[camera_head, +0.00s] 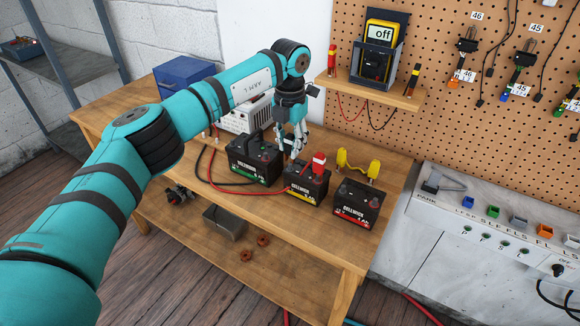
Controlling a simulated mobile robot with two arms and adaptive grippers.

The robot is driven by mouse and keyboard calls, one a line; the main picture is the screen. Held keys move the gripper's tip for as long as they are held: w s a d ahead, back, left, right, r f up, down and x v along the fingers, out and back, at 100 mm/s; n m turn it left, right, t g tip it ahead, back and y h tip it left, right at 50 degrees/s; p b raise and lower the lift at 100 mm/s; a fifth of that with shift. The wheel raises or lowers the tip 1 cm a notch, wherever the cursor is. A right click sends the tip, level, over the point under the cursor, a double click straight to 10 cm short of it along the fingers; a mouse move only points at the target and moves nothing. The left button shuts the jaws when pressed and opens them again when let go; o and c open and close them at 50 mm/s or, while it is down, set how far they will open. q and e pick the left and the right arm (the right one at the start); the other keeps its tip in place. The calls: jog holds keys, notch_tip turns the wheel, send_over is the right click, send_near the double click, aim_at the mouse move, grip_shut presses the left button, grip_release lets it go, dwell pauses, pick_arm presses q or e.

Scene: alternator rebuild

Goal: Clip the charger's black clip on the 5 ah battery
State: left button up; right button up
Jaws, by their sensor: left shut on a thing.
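Three black batteries stand in a row on the wooden bench: one with a green stripe (254,160), one with a yellow stripe (307,186) and one with a red stripe (355,204). Their capacity marks are too small to read surely. A red clip (319,162) stands on the yellow-striped battery. My left gripper (292,154) points down over the back left part of that battery, shut on what seems to be the black clip, mostly hidden by the fingers. The pale charger (246,117) stands behind, partly covered by my arm. My right gripper is not in view.
A black cable (206,180) and a red cable (236,192) loop around the green-striped battery. Yellow clips (357,165) stand behind the red-striped battery. A yellow meter reading "off" (381,33) sits on a small shelf (370,92). A blue box (183,77) is at the back left.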

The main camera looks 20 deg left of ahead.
pick_arm(q)
jog(key=shift+f, duration=0.1)
jog(key=shift+f+b, duration=0.6)
jog(key=shift+f, duration=0.55)
jog(key=o, duration=0.9)
jog(key=shift+r, duration=0.15)
notch_tip(320, 180, up, 8)
jog(key=p, duration=0.5)
jog(key=shift+r+p, duration=0.2)
jog(key=shift+p, duration=0.1)
